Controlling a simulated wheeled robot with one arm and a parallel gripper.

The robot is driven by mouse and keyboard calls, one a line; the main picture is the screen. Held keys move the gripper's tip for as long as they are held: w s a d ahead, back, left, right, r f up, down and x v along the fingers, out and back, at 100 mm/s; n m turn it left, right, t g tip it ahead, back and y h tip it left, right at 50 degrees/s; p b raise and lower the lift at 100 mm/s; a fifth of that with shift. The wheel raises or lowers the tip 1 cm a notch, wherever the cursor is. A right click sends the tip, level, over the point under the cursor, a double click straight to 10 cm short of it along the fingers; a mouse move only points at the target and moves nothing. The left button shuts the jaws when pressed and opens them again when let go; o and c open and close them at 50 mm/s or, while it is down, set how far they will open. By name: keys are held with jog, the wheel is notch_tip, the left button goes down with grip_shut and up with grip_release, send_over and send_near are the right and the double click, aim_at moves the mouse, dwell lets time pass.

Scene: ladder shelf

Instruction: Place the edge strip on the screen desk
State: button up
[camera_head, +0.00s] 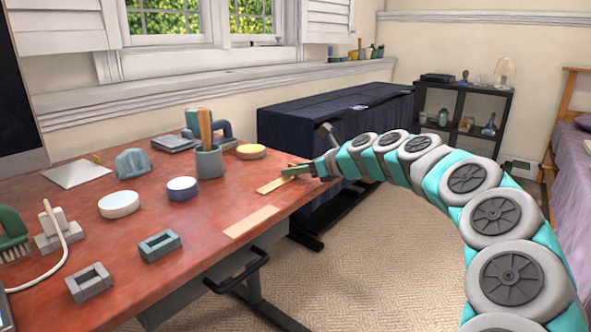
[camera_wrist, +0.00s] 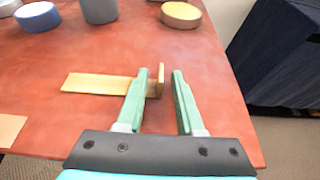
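The edge strip (camera_head: 273,186) is a pale wooden piece near the right edge of the red-brown screen desk (camera_head: 213,203). In the wrist view the strip (camera_wrist: 95,83) appears to lie flat on the desk, with a short raised lip at its right end. My gripper (camera_head: 294,170) is open. In the wrist view its green fingers (camera_wrist: 160,75) stand apart, with the lip between them. The left finger covers part of the strip, and a gap shows between the lip and the right finger. I cannot tell whether the left finger touches the strip.
A second flat pale piece (camera_head: 250,221) lies at the desk's front edge. A grey cup (camera_head: 208,162), a yellow round tub (camera_head: 251,151), a blue-sided tub (camera_head: 182,188) and grey frames (camera_head: 160,245) stand around. A dark-draped table (camera_head: 335,110) is behind. Bare desk shows between them.

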jog(key=shift+r, duration=0.1)
jog(key=shift+s+d+r, duration=0.15)
jog(key=shift+d+r, duration=0.05)
jog(key=v, duration=1.1)
jog(key=shift+s, duration=0.15)
jog(key=shift+d+r, duration=0.1)
jog(key=shift+r, duration=0.05)
jog(key=s+a+f+n+g+h, duration=0.1)
jog(key=s+a+f+n+g, duration=0.15)
jog(key=s+n, duration=0.35)
jog(key=s+a+f+n+g+h, duration=0.1)
jog(key=s+a+f+n, duration=0.15)
jog(key=s, duration=0.55)
jog(key=s+a+f+n+g+h, duration=0.2)
jog(key=s+f+n, duration=0.1)
jog(key=s+n, duration=0.35)
jog(key=s+d+f+n+g+h, duration=0.1)
jog(key=s+d+f+n+h, duration=0.1)
jog(key=s, duration=0.7)
jog(key=s+d+f+n+g+h, duration=0.2)
jog(key=s+d+f+n, duration=0.3)
jog(key=s+d+f, duration=0.2)
jog(key=s+d+f+n+g+h, duration=0.1)
jog(key=s+d+f, duration=0.4)
jog(key=s, duration=0.5)
jog(key=f+n+h, duration=0.1)
jog(key=n, duration=0.1)
jog(key=shift+s+n+g+h, duration=0.3)
jog(key=shift+s+g+h, duration=0.05)
jog(key=shift+h, duration=0.05)
